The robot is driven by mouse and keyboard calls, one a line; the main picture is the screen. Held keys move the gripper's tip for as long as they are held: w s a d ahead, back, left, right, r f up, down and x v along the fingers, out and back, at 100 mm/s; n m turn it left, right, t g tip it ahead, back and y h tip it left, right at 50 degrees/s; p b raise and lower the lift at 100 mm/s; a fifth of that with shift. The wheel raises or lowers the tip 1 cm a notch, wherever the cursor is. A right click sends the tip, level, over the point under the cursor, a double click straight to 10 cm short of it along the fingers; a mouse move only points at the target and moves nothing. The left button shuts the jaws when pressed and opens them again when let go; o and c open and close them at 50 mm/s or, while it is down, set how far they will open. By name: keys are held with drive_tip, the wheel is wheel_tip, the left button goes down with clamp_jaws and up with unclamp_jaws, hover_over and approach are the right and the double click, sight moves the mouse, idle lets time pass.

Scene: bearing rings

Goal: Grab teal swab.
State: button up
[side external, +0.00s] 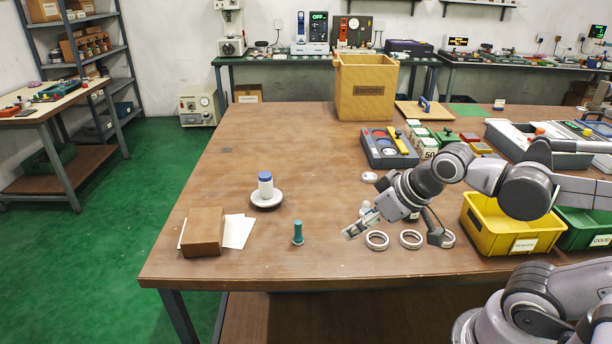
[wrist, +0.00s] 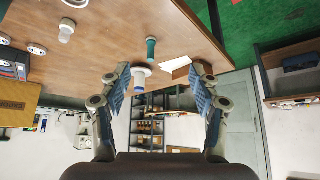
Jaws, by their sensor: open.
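The teal swab (side external: 298,232) stands upright on the brown table near its front edge. It also shows in the wrist view (wrist: 151,48), above and between my fingertips, apart from both. My gripper (side external: 357,226) is above the table to the right of the swab, with a clear gap between them. In the wrist view my gripper (wrist: 160,78) has its two fingers spread wide and nothing between them.
Several white rings (side external: 377,240) lie right of the swab, close to my gripper. A white bottle with a blue cap (side external: 265,182) stands on a white dish behind the swab. A brown box (side external: 203,230) lies on white paper to the left. A yellow bin (side external: 500,225) stands right.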

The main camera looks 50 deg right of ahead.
drive_tip(key=c, duration=0.3)
drive_tip(key=shift+c, duration=0.2)
drive_tip(key=m+g+h, duration=0.3)
drive_tip(key=m+g, duration=0.1)
drive_tip(key=m, duration=0.3)
approach(298, 223)
drive_tip(key=f, duration=0.1)
drive_tip(key=shift+t, duration=0.3)
drive_tip(key=shift+x, duration=5.3)
